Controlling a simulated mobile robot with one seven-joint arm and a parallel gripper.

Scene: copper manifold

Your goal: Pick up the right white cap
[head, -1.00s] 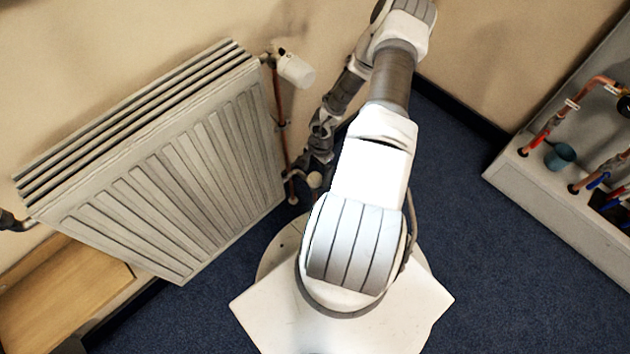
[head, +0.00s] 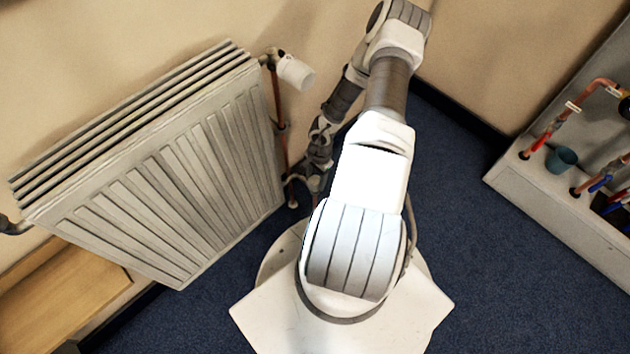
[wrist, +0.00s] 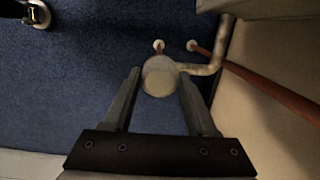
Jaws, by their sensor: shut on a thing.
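A pale, round white cap (wrist: 160,76) sits between the two fingertips in the wrist view. My gripper (wrist: 158,84) is shut on it, with one finger on each side. A pale metal valve pipe (wrist: 205,68) runs right from just behind the cap; I cannot tell whether the cap still touches it. In the head view my gripper (head: 312,182) is low, just right of the radiator's lower right corner, and the cap cannot be made out there.
The white radiator (head: 170,170) stands left of my arm. A white valve head (head: 296,73) is at its top right, above a copper pipe (head: 281,135). A bench with pipes and a teal cup (head: 562,158) stands at right. Blue carpet (head: 470,200) is clear between.

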